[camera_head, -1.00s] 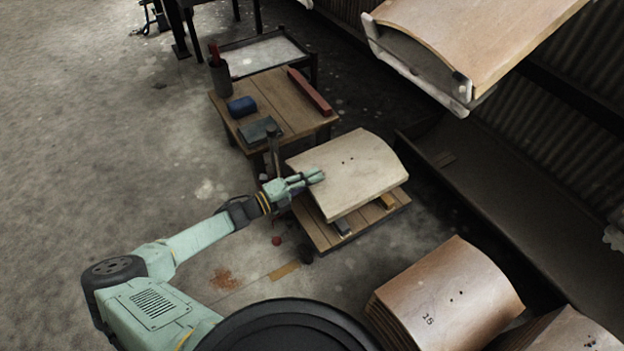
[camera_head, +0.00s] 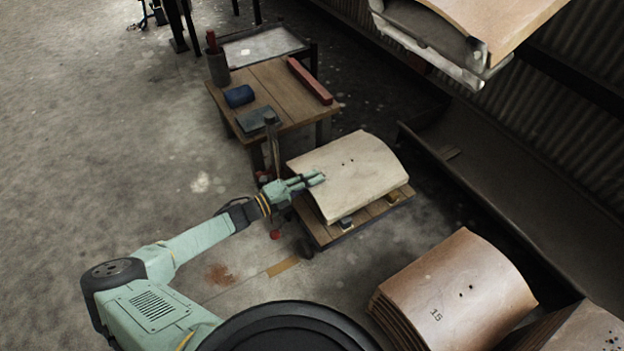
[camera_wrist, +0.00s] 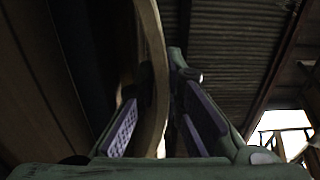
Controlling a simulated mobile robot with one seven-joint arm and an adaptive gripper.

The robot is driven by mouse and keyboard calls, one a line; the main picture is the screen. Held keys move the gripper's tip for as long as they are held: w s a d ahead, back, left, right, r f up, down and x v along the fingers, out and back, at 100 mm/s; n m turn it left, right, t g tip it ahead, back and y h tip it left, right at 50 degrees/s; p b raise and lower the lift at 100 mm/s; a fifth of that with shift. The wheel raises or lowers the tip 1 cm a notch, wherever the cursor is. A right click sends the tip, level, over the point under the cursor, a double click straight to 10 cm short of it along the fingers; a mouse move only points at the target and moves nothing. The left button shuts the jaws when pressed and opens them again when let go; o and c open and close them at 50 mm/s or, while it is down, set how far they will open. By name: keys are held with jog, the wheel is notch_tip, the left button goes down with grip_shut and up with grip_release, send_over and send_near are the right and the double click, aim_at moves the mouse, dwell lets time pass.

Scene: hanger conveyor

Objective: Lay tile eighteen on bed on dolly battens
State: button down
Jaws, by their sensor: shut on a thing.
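A pale curved tile (camera_head: 350,170) with small dark holes lies over the low wooden dolly (camera_head: 366,216), arched side up. No number is readable on it. My gripper (camera_head: 318,178) is shut on its left edge; in the wrist view the tile's curved edge (camera_wrist: 153,60) stands between the two finger pads (camera_wrist: 160,115). Two battens show under the tile, one near the front corner (camera_head: 346,222) and one at the right (camera_head: 392,198). Most of both is hidden. The tile is very close above them; I cannot tell whether it touches.
A stack of brown curved tiles (camera_head: 455,285), the top one marked 15, stands at the lower right. A wooden table (camera_head: 285,88) with a red bar, blue block and cup is behind the dolly. A large curved tile in a hanger (camera_head: 490,25) hangs at upper right.

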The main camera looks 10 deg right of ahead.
jog(key=shift+r, duration=0.25)
jog(key=c, duration=1.7)
grip_release()
jog(key=shift+f, duration=0.1)
jog(key=shift+o, duration=0.3)
jog(key=shift+f, duration=0.3)
jog(key=shift+r, duration=0.1)
